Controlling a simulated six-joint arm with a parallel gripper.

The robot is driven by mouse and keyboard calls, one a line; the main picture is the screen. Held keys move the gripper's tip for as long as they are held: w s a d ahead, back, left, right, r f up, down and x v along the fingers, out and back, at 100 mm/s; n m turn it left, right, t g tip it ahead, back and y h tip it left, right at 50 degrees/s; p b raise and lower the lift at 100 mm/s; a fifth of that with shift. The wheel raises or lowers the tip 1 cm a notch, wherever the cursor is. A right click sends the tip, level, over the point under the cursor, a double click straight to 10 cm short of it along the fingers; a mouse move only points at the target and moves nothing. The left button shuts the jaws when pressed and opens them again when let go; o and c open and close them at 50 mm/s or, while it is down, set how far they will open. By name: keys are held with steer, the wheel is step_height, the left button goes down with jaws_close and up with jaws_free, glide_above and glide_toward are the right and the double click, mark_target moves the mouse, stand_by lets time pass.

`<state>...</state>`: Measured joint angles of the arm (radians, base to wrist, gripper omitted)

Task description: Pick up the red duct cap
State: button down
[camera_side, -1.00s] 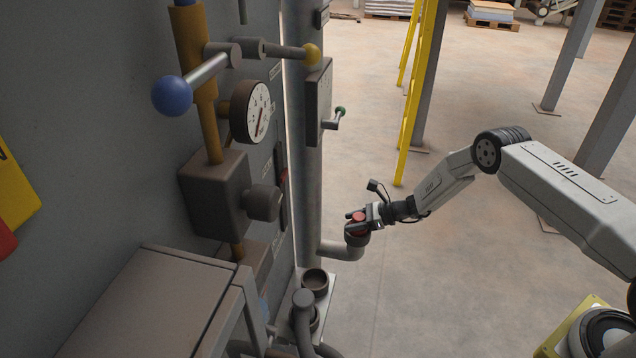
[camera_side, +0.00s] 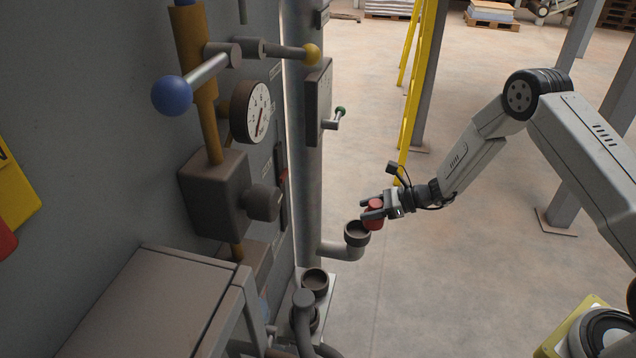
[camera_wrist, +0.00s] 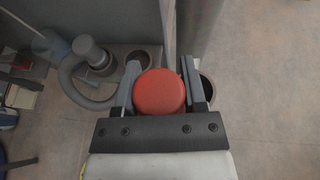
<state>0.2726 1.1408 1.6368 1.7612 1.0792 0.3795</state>
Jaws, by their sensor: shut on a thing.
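The red duct cap (camera_side: 375,214) is a short red cylinder held between the fingers of my gripper (camera_side: 372,208). In the wrist view the round top of the cap (camera_wrist: 159,91) sits between the two grey fingers of my gripper (camera_wrist: 160,80). The cap is off the duct and above and slightly right of its open mouth in the side view. The elbow duct (camera_side: 345,250) has a dark open end; in the wrist view that opening (camera_wrist: 207,89) is partly hidden behind the right finger.
A vertical grey pipe (camera_side: 305,190) and a green-tipped lever (camera_side: 340,112) stand left of my gripper.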

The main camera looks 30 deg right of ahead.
steer(key=s+r, duration=0.3)
steer(key=s, duration=0.5)
steer(key=shift+s+r, duration=0.25)
steer(key=shift+r, duration=0.05)
stand_by(0.4)
